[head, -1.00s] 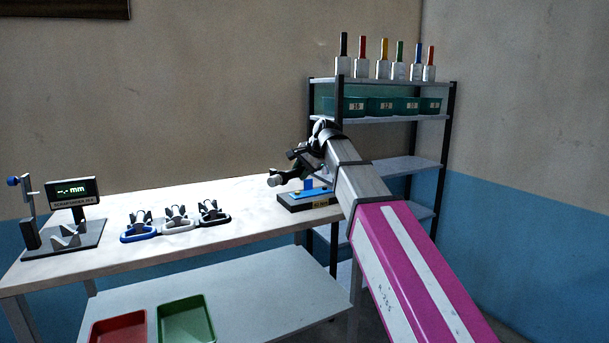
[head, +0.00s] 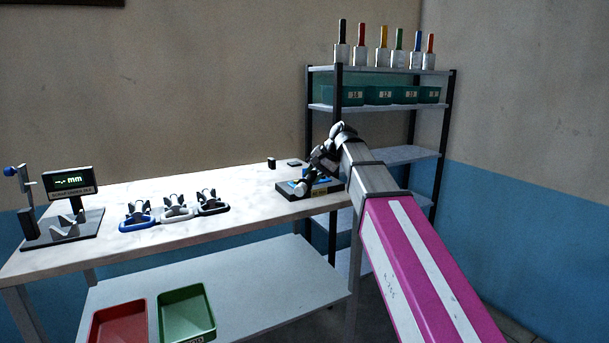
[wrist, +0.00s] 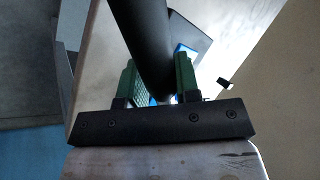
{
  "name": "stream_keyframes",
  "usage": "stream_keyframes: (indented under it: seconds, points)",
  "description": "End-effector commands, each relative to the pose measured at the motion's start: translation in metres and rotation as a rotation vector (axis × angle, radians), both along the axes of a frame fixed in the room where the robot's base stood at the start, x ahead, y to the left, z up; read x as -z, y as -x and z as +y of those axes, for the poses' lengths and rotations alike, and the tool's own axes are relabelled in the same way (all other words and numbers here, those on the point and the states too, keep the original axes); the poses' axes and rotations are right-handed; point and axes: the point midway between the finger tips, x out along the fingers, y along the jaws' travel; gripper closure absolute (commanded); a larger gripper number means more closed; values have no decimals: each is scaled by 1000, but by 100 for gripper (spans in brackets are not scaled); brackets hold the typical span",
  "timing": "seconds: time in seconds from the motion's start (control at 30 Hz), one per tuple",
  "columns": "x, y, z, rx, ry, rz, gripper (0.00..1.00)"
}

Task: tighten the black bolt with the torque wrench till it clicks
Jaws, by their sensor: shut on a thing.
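My gripper (wrist: 155,85) is shut on a thick black bar, which I take to be the torque wrench (wrist: 148,40). The bar runs between the green finger pads and out of the top of the wrist view. In the head view my gripper (head: 326,160) is low over a dark block with blue parts (head: 292,194) at the right end of the bench. A pale round end shows just above this block; I cannot tell whether it touches it. I cannot make out the black bolt, and whether the wrench sits on it is hidden.
Three clamp-like holders (head: 174,213) and a gauge with a display (head: 70,183) stand on the left. A shelf rack (head: 380,106) is close behind my arm.

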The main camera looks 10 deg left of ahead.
Motion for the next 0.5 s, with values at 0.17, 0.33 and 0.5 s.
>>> stream_keyframes:
  seconds: [0.17,0.33,0.5]
  points:
    - [-1,1,-21,-126,-1,-1,100]
    - [-1,0,-39,-241,-3,-1,100]
    - [-1,-1,-53,-328,-1,-1,100]
